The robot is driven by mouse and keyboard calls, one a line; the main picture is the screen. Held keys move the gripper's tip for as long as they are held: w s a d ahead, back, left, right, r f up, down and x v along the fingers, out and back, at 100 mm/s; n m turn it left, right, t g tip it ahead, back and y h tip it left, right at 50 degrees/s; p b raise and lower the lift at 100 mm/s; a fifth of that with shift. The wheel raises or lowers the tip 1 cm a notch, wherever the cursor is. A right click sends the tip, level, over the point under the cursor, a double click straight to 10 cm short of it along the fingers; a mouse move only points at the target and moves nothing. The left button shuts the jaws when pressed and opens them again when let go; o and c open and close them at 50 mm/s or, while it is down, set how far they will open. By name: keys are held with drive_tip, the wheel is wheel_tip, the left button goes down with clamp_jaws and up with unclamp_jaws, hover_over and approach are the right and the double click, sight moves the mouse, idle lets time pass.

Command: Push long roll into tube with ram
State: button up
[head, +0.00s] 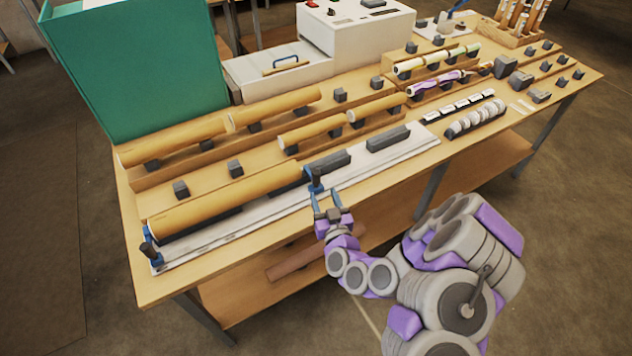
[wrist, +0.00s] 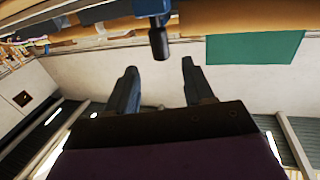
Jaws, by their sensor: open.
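A long brown tube (head: 222,203) lies in dark cradles on the pale rail (head: 372,166) along the table's front. At its right end stands a blue piece with a dark upright handle (head: 316,178), which looks like the ram. A similar blue piece with a dark knob (head: 149,250) stands at the tube's left end. I cannot tell whether a roll is inside this tube. My gripper (head: 325,194) is open and empty, just in front of the right handle. In the wrist view the handle (wrist: 159,44) sits between and just beyond my fingertips (wrist: 158,67), apart from both.
More brown tubes (head: 275,108) lie in cradles behind. Empty dark cradles (head: 388,138) stand on the rail to the right. A green box (head: 140,70) and a white machine (head: 352,32) stand at the back. Wrapped rolls (head: 440,80) lie at the right.

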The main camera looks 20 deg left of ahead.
sight(318, 178)
drive_tip(key=shift+b+x, duration=1.6)
drive_tip(key=shift+b, duration=0.65)
drive_tip(key=shift+b+x, duration=0.5)
drive_tip(key=shift+x, duration=2.5)
drive_tip(key=shift+s+a, duration=0.1)
clamp_jaws()
